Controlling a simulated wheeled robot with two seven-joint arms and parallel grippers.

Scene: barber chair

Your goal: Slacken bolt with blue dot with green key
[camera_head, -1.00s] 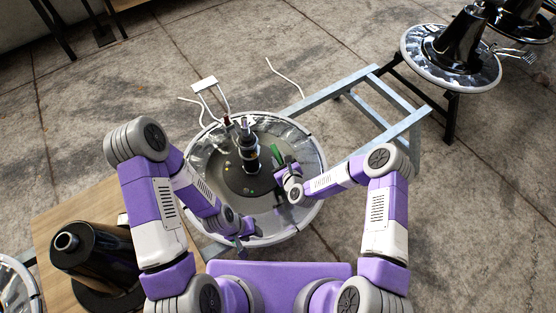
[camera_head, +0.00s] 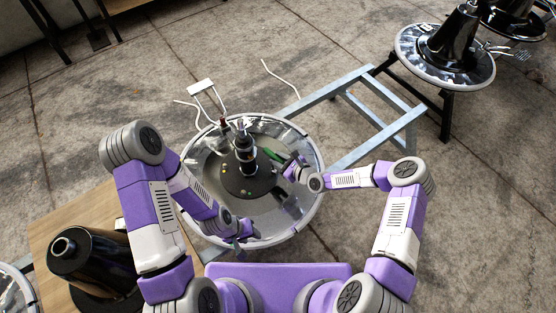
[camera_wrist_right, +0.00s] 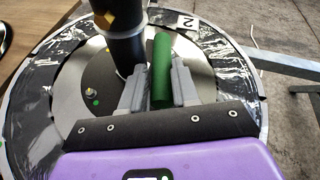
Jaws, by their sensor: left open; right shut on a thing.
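The green key (camera_head: 273,156) is gripped by my right gripper (camera_head: 288,163) just right of the black central column (camera_head: 245,152). In the right wrist view the green key (camera_wrist_right: 162,68) stands between the two grey fingers (camera_wrist_right: 160,88), beside the column (camera_wrist_right: 127,50). The round chair base (camera_head: 247,179) carries small coloured dots. In the wrist view a bolt (camera_wrist_right: 90,92) sits left of the column with a green dot (camera_wrist_right: 97,103) by it. I cannot make out a blue dot. My left gripper (camera_head: 243,238) is open and empty at the base's near rim. The key's working end is hidden.
A wooden table (camera_head: 60,205) with a black chair part (camera_head: 92,256) stands at left. A grey metal frame (camera_head: 350,92) runs behind the base to another round base (camera_head: 445,55). The concrete floor is open at right.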

